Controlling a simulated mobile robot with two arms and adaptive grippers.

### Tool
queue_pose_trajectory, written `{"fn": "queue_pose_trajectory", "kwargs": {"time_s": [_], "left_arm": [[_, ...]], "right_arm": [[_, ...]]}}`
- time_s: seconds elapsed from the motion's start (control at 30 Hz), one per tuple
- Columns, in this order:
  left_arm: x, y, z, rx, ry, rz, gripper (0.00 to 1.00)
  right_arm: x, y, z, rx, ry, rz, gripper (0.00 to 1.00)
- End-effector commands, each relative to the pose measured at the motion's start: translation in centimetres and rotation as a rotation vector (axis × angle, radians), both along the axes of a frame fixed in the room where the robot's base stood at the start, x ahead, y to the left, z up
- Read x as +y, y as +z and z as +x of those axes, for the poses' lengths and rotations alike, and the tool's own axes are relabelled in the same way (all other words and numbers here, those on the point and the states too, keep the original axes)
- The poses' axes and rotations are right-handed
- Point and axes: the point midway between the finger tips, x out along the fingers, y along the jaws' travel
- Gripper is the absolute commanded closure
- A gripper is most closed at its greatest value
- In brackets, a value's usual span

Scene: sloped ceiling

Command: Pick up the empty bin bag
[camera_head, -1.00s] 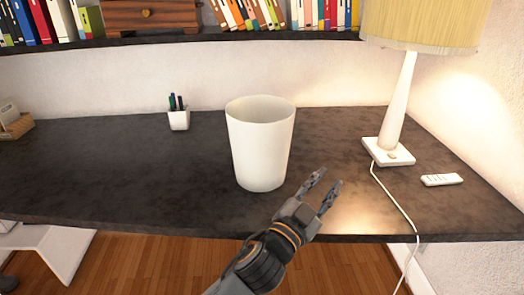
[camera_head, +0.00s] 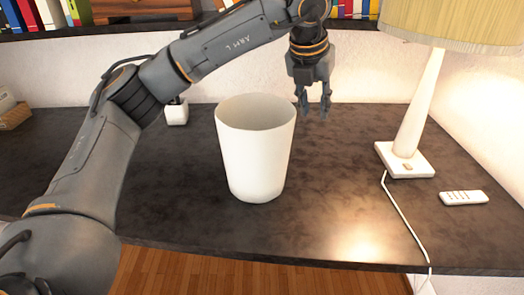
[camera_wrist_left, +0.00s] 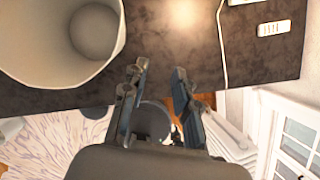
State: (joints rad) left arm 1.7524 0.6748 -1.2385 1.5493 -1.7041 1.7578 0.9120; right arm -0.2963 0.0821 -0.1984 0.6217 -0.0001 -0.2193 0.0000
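No bin bag can be made out in either view. A white, tapered, open-topped bin (camera_head: 254,160) stands upright on the dark desk. In the left wrist view the bin (camera_wrist_left: 22,65) is at the upper left, and I see down to its bare round bottom. My left gripper (camera_head: 312,106) points down just right of and behind the bin's rim, apart from it. In the left wrist view its fingers (camera_wrist_left: 160,68) are spread with nothing between them. My right gripper is out of view.
A lamp (camera_head: 410,120) with a trailing cord and a white remote (camera_head: 464,198) are on the right of the desk (camera_head: 320,225). A white pen cup (camera_head: 177,114) is partly hidden behind my left arm. A bookshelf runs above.

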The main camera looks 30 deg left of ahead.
Motion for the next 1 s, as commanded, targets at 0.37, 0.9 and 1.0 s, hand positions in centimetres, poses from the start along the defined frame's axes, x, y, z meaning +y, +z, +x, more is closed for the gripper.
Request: {"fn": "queue_pose_trajectory", "kwargs": {"time_s": [0.37,0.9,1.0], "left_arm": [[5.7,-0.3,0.8,-0.006,0.159,0.127,0.71],[6.8,-6.3,3.4,-0.007,0.156,0.124,0.71],[7.2,-7.7,4.0,-0.006,0.155,0.124,0.71]], "right_arm": [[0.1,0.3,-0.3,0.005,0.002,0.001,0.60],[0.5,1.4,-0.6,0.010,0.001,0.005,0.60],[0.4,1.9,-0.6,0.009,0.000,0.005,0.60]]}}
